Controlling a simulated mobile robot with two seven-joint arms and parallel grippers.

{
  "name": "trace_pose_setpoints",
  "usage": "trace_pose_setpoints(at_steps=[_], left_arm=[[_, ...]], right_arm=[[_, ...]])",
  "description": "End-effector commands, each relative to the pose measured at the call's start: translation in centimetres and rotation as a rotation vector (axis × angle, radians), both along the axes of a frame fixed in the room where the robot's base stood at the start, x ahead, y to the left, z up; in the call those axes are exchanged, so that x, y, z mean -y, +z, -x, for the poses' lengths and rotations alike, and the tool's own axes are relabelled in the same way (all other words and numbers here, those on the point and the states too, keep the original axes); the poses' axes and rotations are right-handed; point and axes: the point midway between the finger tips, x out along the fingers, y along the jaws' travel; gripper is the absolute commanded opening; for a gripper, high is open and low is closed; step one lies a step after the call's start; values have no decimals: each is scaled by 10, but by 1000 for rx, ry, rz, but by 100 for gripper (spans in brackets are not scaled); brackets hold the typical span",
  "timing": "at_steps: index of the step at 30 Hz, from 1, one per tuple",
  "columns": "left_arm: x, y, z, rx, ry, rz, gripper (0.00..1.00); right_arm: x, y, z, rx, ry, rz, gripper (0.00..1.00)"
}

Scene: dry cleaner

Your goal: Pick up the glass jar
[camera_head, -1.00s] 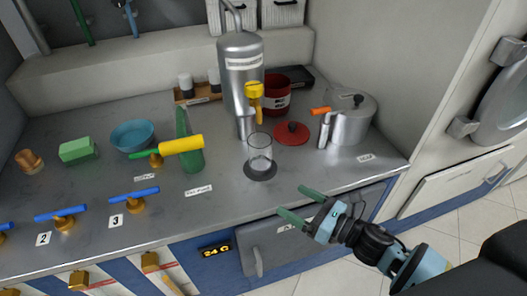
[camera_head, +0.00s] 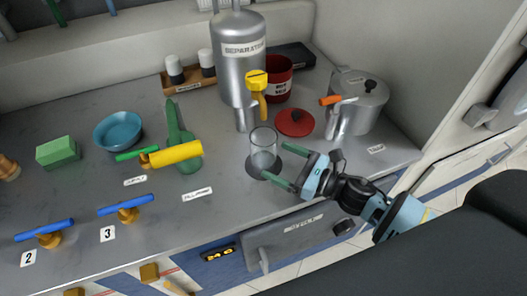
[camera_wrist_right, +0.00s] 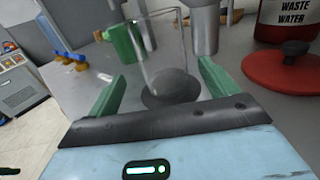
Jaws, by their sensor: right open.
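The clear glass jar (camera_head: 263,150) stands upright on a dark round disc (camera_head: 254,171) near the counter's front edge, in front of the steel separator. In the right wrist view the jar (camera_wrist_right: 162,45) shows between and beyond my green fingertips. My right gripper (camera_head: 276,163) is open and low over the counter, its two fingers pointing left at the jar, one toward its near side and one toward its far side. I cannot tell whether the fingers touch the glass. My left gripper is not in view.
The separator tank (camera_head: 239,75) with a yellow-handled tap (camera_head: 257,85) rises behind the jar. A red lid (camera_head: 294,122), a red waste-water can (camera_head: 279,70) and a steel pot (camera_head: 357,103) stand close by.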

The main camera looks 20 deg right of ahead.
Motion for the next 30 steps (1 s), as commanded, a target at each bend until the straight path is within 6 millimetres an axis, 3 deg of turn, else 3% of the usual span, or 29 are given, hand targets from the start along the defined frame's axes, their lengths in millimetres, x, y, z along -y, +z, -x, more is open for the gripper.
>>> trace_pose_setpoints(at_steps=[8, 19, 28, 30], left_arm=[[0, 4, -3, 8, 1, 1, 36], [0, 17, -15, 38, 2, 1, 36], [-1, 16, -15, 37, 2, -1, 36], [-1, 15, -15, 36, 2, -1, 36]], right_arm=[[-8, 2, -10, 2, -1, 1, 86], [-34, 4, -46, 3, -1, 0, 86], [-37, 2, -49, 1, 0, 2, 86], [-37, 2, -49, 1, 0, 2, 78]])
